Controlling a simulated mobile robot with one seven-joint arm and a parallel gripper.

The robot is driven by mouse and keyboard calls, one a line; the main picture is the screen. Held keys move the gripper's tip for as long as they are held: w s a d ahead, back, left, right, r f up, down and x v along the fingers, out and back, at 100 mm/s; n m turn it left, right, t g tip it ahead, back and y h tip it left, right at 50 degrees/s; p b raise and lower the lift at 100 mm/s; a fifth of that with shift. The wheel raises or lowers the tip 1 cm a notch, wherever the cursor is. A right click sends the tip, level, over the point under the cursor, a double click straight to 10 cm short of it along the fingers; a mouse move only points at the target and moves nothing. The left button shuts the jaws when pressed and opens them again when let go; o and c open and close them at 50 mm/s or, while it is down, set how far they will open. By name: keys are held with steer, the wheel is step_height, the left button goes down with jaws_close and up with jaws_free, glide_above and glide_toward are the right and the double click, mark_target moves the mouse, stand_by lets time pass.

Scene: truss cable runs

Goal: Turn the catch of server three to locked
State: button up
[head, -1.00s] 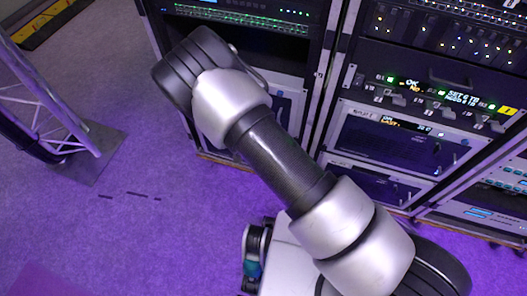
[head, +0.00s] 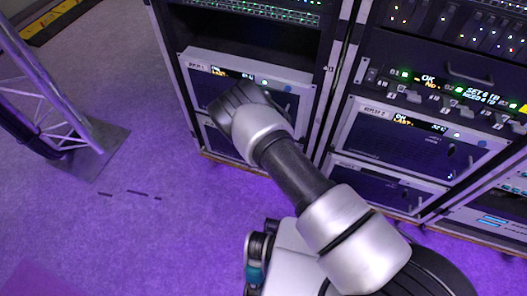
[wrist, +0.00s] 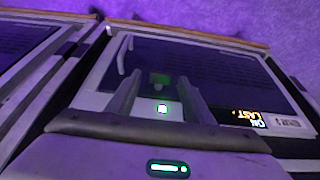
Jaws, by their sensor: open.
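My gripper (wrist: 157,78) is open in the wrist view, its two fingers apart in front of a dark-fronted server unit (wrist: 215,65) seen upside down. That unit has a lit amber and white display (wrist: 248,117), a small label too blurred to read, and a thin pale handle (wrist: 122,52). No catch can be made out clearly between the fingers. In the head view my arm reaches to the left rack, and my gripper is hidden behind it. The lower left unit (head: 215,138) is partly covered by my arm. I cannot read which unit is server three.
Above it sits a unit labelled Replay 1 (head: 205,90). The right rack holds Replay 2 (head: 400,140) and a row of switches under a lit panel (head: 440,87). A truss leg (head: 50,110) stands at left.

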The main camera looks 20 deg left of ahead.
steer(key=shift+c, duration=0.2)
steer(key=c, duration=1)
steer(key=shift+d+y, duration=0.15)
steer(key=shift+y, duration=0.15)
steer(key=shift+d+f+m+t+y, duration=0.45)
steer(key=shift+m+y, duration=0.1)
steer(key=shift+y, duration=1.6)
steer(key=shift+d+f+m+t+y, duration=0.35)
steer(key=shift+d+m+y, duration=0.2)
steer(key=shift+y, duration=1.65)
steer(key=shift+d+f+m+t+y, duration=0.4)
steer(key=shift+m+y, duration=0.2)
steer(key=shift+y, duration=1.55)
